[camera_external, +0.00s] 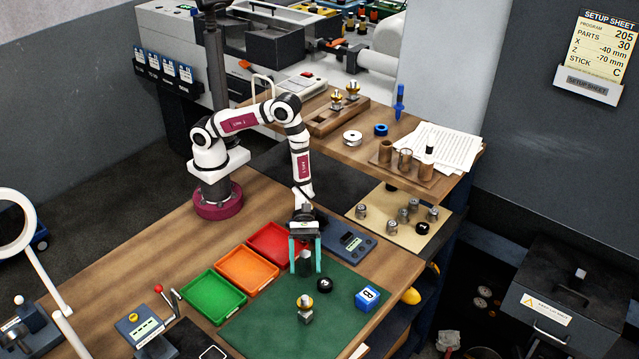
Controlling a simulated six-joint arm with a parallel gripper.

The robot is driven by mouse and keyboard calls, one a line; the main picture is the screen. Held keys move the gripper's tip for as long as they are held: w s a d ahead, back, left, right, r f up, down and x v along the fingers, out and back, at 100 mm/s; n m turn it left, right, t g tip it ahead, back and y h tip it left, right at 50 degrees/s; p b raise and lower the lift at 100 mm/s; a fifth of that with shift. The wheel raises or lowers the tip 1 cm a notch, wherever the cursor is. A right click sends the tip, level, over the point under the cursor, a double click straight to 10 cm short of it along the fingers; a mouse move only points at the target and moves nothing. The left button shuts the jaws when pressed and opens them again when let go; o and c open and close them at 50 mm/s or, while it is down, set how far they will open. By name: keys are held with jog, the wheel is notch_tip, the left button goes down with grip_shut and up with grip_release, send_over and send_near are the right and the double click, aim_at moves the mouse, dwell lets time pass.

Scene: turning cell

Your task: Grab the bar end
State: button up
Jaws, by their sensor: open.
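The fingertips are close to the mat.
A black round piece (324,285) lies just right of the fingers. A brass-and-steel part (304,309) and a blue B block (367,298) are also on the mat. Red (276,243), orange (247,270) and green (213,297) trays lie left. A grey-blue device (349,241) sits behind right.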

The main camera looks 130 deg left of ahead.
jog(key=shift+x, duration=1.15)
grip_shut()
jog(key=shift+r, duration=0.1)
dwell(0.4)
